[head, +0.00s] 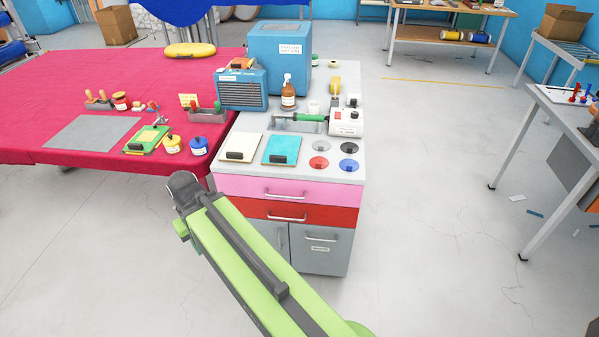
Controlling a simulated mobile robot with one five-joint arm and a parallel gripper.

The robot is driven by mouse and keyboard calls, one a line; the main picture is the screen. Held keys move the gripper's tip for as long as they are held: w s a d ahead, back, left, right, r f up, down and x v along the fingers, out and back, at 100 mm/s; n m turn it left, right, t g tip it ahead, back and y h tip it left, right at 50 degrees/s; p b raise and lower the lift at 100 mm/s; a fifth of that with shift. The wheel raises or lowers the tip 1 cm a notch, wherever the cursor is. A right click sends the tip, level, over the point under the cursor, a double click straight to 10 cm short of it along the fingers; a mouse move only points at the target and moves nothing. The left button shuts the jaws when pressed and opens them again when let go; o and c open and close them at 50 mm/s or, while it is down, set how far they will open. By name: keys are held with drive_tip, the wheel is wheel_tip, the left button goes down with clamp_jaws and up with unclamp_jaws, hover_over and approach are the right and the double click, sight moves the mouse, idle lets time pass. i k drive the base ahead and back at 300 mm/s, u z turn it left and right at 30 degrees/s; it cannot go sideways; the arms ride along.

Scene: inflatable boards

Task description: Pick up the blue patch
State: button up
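A round blue patch (349,164) lies flat on the light grey top of the cabinet (262,174), near its front right corner. A red patch (319,162) is to its left, a black patch (349,147) is behind it, and a grey patch (321,146) is diagonally behind. My gripper (183,181) is at the end of my green arm, in front of the cabinet's left side and well to the left of the blue patch. Nothing shows held in it, but its fingers are too unclear to tell open from shut.
A cream pad (241,147) and a teal pad (281,149) with dark handles lie left of the patches. Behind stand a green-handled tool (308,117), a white control box (346,122) and a spray bottle (288,95). A red-covered table (60,112) adjoins left.

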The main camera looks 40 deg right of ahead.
sight(349, 163)
drive_tip(key=z, duration=0.25)
drive_tip(key=i, duration=1)
drive_tip(key=u, duration=0.3)
